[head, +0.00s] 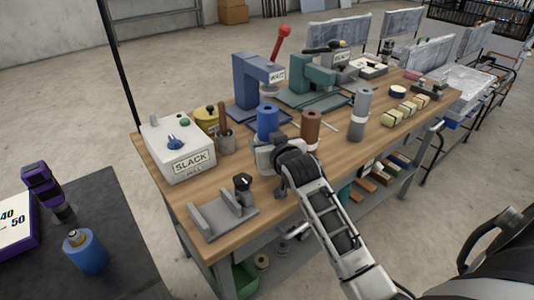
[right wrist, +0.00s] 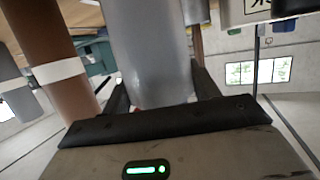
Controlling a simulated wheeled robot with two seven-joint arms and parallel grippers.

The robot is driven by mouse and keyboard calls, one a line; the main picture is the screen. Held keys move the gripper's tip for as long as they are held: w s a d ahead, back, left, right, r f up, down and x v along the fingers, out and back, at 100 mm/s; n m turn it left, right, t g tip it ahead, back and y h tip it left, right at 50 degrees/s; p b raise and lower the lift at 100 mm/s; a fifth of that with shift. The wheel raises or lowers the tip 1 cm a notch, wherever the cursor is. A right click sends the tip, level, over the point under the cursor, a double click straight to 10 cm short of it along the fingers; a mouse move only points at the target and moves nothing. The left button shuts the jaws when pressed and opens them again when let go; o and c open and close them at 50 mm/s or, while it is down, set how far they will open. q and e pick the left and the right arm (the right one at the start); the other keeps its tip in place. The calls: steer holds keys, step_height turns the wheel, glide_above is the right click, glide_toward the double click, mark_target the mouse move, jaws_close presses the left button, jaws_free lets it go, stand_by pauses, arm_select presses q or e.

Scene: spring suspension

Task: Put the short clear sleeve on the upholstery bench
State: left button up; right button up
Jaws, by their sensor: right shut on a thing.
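My right gripper (head: 268,152) is over the near edge of the wood-topped bench (head: 178,205), which I take to be the upholstery bench. In the right wrist view its fingers are shut on a smooth grey, clear-looking cylinder (right wrist: 150,50), which I take to be the short clear sleeve. In the head view the gripper hides most of this sleeve, so I cannot tell whether it touches the bench top. A blue cylinder (head: 267,120) stands just behind the gripper. My left gripper is not in view.
A brown cylinder (head: 311,127) and a grey one (head: 360,108) stand to the right. The SLACK box (head: 178,148) and a grey fixture (head: 222,215) are to the left. Presses (head: 250,85) stand behind. A dark table (head: 125,225) holds another blue cylinder (head: 86,254).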

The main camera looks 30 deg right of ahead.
steer(key=shift+w+f, duration=0.25)
steer(key=shift+w, duration=0.05)
steer(key=shift+f, duration=1.65)
steer(key=o, duration=1)
steer(key=shift+f, duration=0.15)
steer(key=shift+c, duration=0.2)
